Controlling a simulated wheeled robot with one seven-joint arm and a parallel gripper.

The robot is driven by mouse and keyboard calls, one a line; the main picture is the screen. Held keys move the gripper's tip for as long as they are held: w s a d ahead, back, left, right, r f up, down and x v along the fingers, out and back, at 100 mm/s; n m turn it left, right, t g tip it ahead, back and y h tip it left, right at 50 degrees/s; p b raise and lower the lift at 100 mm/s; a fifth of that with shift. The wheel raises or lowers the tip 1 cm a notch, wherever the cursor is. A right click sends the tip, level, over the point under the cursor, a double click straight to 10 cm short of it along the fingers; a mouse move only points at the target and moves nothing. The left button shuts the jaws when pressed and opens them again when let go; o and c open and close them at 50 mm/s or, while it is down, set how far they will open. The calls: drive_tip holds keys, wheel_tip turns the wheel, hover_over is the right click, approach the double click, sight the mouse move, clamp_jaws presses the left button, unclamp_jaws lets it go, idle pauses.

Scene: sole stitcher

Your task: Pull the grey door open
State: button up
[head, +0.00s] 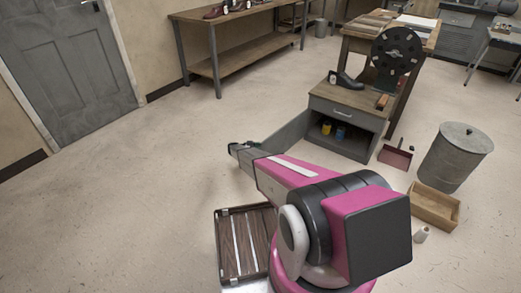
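A low grey cabinet (340,123) with a wooden top stands right of centre. Its grey door (285,134) stands swung wide open toward the left, and the inside shows. My gripper (238,149) is at the left end of my pink arm, close to the free edge of this door. My arm hides the door's lower part. I cannot tell whether the gripper touches the door or whether its fingers are open or shut. A larger grey panelled room door (72,75) in the left wall is closed, far from my gripper.
A yellow can (326,128) and a blue can (340,133) stand inside the cabinet. A slatted wooden case (221,250) lies below my arm. A dustpan (395,157), metal bin (456,157) and wooden box (434,207) are on the right. Floor at left is clear.

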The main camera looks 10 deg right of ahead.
drive_tip(key=w+a, duration=0.1)
drive_tip(key=a, duration=0.9)
drive_tip(key=shift+w, duration=0.2)
